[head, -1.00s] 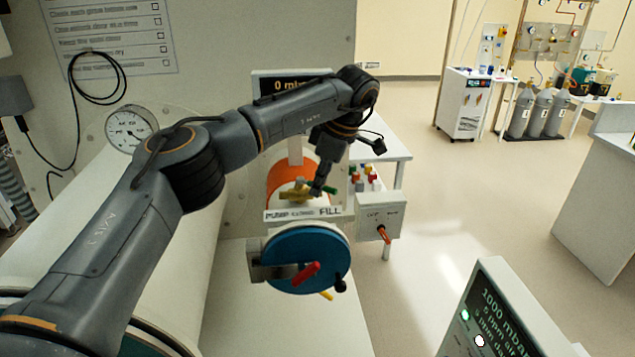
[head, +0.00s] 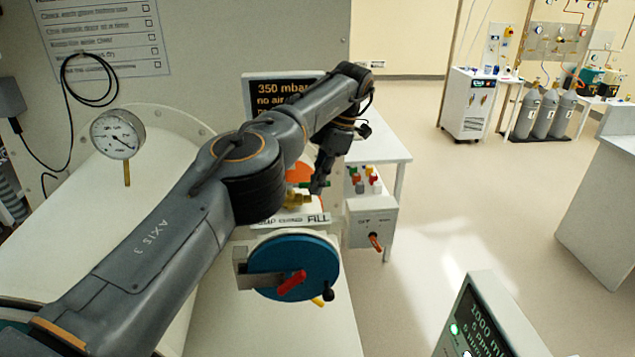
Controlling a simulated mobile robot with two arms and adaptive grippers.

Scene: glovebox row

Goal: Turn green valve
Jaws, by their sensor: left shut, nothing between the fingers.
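The green valve handle (head: 299,173) shows in the head view just left of my left gripper, above a brass valve body (head: 296,198). My left gripper (head: 318,188) points down, shut and empty, close beside the handle. I cannot tell whether they touch. My arm hides part of the valve and the orange disc behind it. A label plate (head: 290,220) ending in "FILL" sits below the valve. My right gripper is not in view.
A blue round door (head: 310,262) with a red handle (head: 291,282) is below the valve. A grey switch box (head: 372,225) with an orange lever is to the right. A display (head: 268,92) reads 350 mbar. A dial gauge (head: 118,134) is at left. Open floor lies right.

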